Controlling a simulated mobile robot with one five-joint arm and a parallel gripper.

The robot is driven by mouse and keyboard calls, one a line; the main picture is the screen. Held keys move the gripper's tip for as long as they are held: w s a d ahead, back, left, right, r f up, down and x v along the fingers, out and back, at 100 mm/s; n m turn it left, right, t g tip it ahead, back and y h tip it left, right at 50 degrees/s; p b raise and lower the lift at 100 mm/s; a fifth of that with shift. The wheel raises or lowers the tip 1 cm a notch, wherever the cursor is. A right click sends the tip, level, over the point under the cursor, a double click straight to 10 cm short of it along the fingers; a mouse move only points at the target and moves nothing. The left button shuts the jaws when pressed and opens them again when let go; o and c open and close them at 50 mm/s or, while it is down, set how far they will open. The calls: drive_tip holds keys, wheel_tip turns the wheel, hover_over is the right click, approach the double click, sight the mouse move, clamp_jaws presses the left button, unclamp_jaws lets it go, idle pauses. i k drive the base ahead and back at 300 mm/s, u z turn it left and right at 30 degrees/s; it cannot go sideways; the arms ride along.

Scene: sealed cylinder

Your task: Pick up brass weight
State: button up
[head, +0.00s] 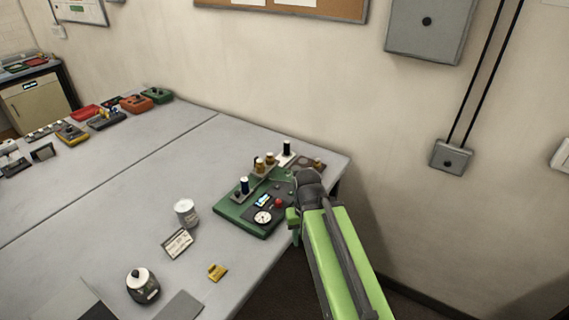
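Two small brass-coloured pieces stand on a grey block at the back of a green device; the front one (259,166) and the rear one (270,158) are close together. I cannot tell for sure which piece is the brass weight. The green device (232,216) sits near the right edge of the table, with a round white dial and a red knob. My gripper (293,222) is at the device's right side, at the table edge, apart from the brass pieces. My arm hides part of it, and its finger opening does not show.
The grey table (120,205) holds a white-grey can (186,213), a small card (178,243), a yellow piece (217,272) and a dark round pot (142,286). Dark-blue-bodied posts (244,186) stand near the brass pieces. The table's middle is clear. A wall (300,70) rises behind.

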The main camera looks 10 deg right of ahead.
sight(269, 159)
drive_tip(key=k, duration=0.8)
drive_tip(key=u, duration=0.15)
drive_tip(key=i, duration=0.95)
drive_tip(key=z, duration=0.05)
drive_tip(key=k, duration=0.55)
drive_tip(key=z, duration=1.5)
drive_tip(key=i, duration=1.6)
